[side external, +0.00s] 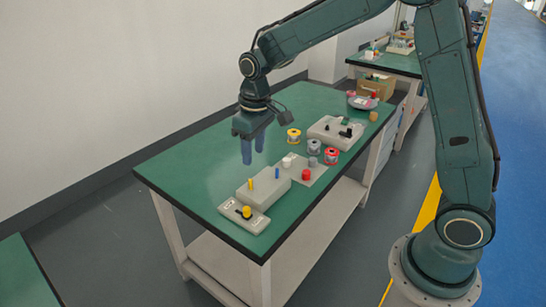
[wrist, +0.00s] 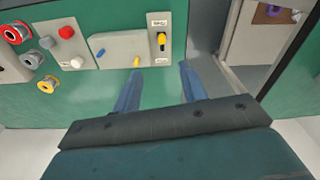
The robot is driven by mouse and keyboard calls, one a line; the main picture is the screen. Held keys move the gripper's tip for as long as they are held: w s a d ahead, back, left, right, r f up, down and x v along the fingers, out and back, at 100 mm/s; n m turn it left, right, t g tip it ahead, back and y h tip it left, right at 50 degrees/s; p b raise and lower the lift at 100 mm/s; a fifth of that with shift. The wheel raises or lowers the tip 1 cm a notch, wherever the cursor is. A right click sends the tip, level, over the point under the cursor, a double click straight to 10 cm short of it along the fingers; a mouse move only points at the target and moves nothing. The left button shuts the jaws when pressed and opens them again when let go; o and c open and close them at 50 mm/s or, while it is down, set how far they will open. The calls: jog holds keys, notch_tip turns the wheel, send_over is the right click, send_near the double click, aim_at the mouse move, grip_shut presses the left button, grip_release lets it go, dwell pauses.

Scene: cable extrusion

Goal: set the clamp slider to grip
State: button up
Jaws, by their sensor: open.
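The clamp slider is a pale plate (side external: 233,219) with a yellow knob (side external: 246,211) at the table's near end. In the wrist view, the yellow knob (wrist: 161,38) sits on a dark slot, between a small label at each end of the plate (wrist: 153,50). The label text is too small to read. The knob appears nearer the upper label in that view. My gripper (side external: 253,156) is open and empty, fingers pointing down, above the table and apart from the slider. In the wrist view, the gap between my fingertips (wrist: 160,69) lies below the plate.
A grey box (side external: 262,190) with yellow and blue pegs stands right beside the slider plate. Behind it are a plate with white, grey and red knobs, several spools (side external: 314,146) and another pale fixture (side external: 325,133). The green tabletop (side external: 190,165) is clear on the left.

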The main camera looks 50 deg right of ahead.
jog(key=g, duration=0.1)
send_over(246, 208)
notch_tip(246, 208, down, 7)
jog(key=shift+r, duration=0.2)
jog(key=shift+f, duration=0.15)
notch_tip(246, 208, down, 14)
jog(key=shift+r, duration=0.25)
dwell(0.4)
grip_shut()
